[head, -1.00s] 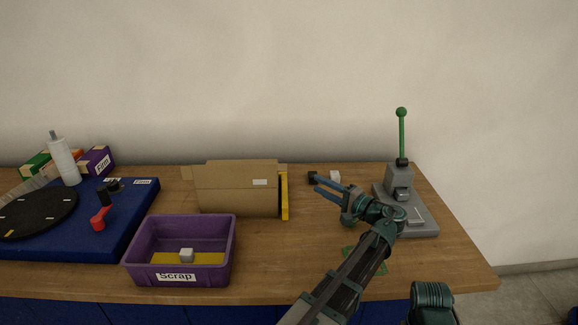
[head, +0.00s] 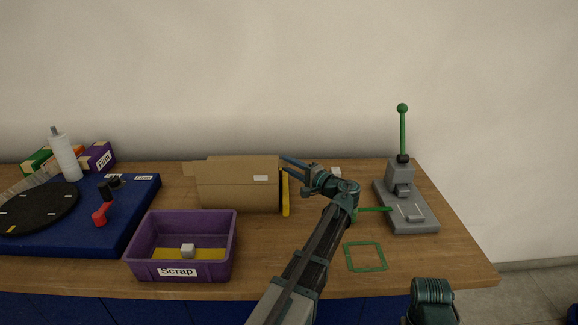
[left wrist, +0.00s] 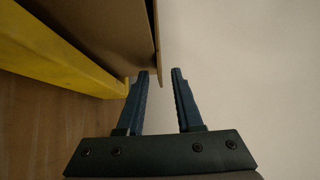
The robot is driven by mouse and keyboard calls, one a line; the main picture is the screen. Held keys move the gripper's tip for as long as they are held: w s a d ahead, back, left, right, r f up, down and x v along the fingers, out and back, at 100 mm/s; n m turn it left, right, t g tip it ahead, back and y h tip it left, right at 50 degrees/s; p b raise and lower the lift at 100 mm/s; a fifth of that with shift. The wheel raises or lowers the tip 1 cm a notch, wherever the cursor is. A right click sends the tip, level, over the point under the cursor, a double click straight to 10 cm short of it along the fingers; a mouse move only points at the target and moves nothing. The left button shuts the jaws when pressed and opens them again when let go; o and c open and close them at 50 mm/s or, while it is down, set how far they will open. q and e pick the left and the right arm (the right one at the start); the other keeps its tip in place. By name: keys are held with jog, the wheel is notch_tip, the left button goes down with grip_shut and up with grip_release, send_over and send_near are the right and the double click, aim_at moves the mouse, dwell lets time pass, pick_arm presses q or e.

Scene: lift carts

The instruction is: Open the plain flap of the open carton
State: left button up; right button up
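The open carton (head: 235,192) stands on the wooden bench, its tan front carrying a small white label. My left gripper (head: 283,160) is at the carton's top right corner, fingers pointing left. In the left wrist view, the two blue fingers (left wrist: 161,75) are open. A thin cardboard edge (left wrist: 155,40) of the carton reaches down to the gap between the fingertips, close to the left one. I cannot tell whether they touch, or which flap this is. My right gripper does not show.
A yellow bar (head: 286,195) stands along the carton's right side. A purple Scrap bin (head: 180,271) with a white cube is in front. A grey press (head: 400,178) with a green lever stands right, near a green square outline (head: 365,257). A blue turntable base (head: 130,205) is left.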

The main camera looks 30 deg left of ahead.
pick_arm(q)
jog(key=shift+a, duration=0.15)
grip_shut()
dwell(1.4)
